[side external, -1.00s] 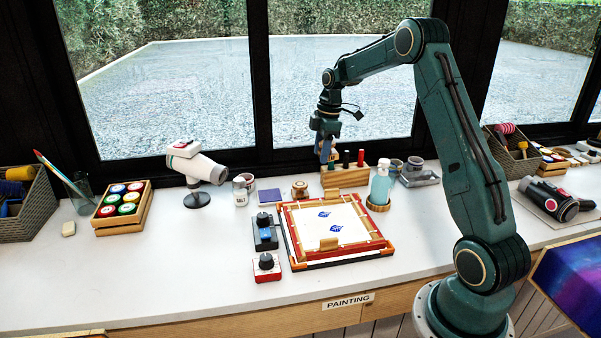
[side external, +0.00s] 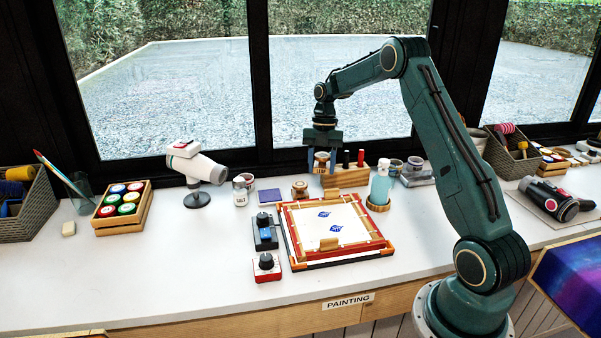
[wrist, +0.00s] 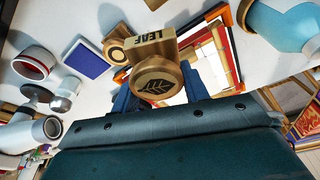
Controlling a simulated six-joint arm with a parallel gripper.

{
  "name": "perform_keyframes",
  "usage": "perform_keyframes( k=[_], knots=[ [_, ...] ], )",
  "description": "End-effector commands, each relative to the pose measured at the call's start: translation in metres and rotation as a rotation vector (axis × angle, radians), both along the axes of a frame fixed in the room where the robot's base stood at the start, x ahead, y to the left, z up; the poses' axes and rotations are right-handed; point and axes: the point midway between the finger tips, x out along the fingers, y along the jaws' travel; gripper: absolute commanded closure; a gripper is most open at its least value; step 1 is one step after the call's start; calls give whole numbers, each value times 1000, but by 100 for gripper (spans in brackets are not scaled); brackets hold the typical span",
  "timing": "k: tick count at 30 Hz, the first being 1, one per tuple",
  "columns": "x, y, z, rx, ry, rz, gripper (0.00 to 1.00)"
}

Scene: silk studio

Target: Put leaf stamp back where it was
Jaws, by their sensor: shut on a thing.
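The leaf stamp (wrist: 155,84) is a round wooden stamp with a dark leaf on its face and a block marked LEAF. My gripper (side external: 321,166) is shut on it, with a blue finger on each side, seen also in the wrist view (wrist: 160,92). In the side view the stamp (side external: 321,158) is up in front of the wooden stand (side external: 345,178), near its left end. I cannot tell the gap between them. The stand holds dark and red upright pieces. Another round wooden stamp (side external: 300,190) sits on the table, left of the stand.
A purple ink pad (side external: 270,197) and jars (side external: 240,193) lie to the left. The printing frame (side external: 338,225) with blue leaf prints lies in front. The left front of the table is clear.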

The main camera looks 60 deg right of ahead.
Motion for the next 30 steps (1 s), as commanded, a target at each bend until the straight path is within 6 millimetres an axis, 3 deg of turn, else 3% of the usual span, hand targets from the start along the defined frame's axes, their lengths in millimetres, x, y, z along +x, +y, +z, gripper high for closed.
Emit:
perform_keyframes(
  k=[13, 30],
  knots=[
    [-3, 5, -11, 21, 14, 338, 82],
    [-4, 5, -16, 25, 16, 395, 82]
  ],
)
